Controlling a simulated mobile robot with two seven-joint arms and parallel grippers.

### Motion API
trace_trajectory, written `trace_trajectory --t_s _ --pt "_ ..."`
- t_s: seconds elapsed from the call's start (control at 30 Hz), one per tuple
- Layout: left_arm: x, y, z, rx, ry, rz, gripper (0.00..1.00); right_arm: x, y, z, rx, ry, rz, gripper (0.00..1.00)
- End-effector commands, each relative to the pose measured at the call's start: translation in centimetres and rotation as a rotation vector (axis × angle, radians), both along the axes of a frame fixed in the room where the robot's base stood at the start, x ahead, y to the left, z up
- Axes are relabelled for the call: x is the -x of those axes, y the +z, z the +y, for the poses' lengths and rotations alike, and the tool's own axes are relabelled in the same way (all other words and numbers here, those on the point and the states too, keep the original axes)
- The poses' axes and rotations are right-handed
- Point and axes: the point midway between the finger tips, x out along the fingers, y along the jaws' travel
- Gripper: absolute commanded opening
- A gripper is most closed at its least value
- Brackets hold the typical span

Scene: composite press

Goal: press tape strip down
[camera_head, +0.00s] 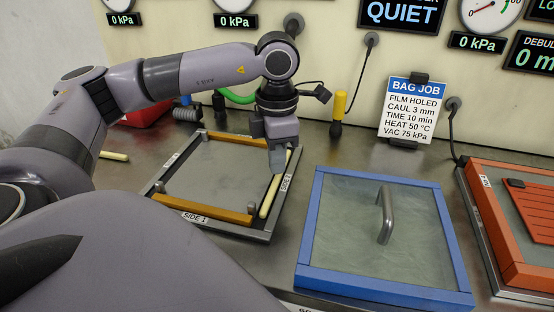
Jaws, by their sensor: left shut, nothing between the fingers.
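A grey tray (180,222) with a pale sheet inside lies on the bench, with labels such as "SIDE 1" on its rim. Amber strips lie along its far edge (232,139) and near edge (200,209). A pale yellow tape strip (269,198) runs along its right edge. My left gripper (277,171) is shut and empty, pointing down over this right strip and hiding part of it. Its tips look at or just above the strip; I cannot tell if they touch. My right gripper is out of view.
A blue-framed panel with a metal handle (385,215) lies right of the tray. An orange frame (515,222) is at the far right. A "BAG JOB" card (411,108), a yellow-handled tool (338,108) and a red box (148,112) stand behind.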

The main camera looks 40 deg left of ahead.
Motion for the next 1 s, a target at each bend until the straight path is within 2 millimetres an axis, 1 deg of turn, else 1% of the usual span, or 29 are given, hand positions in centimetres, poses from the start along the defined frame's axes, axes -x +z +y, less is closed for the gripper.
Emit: trace_trajectory --t_s 0.2,0.53,0.7,1.0 --pt "0.0 -0.8 0.0 0.000 0.000 0.000 0.00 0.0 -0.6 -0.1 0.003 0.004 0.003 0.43" --pt "0.0 -1.8 0.0 0.000 -0.001 0.000 0.00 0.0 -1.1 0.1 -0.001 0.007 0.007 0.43" --pt "0.0 -1.7 0.0 0.000 -0.001 0.001 0.00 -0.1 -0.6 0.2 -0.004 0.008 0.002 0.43" --pt "0.1 -1.8 0.0 0.000 -0.001 0.004 0.00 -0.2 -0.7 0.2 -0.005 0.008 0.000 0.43"
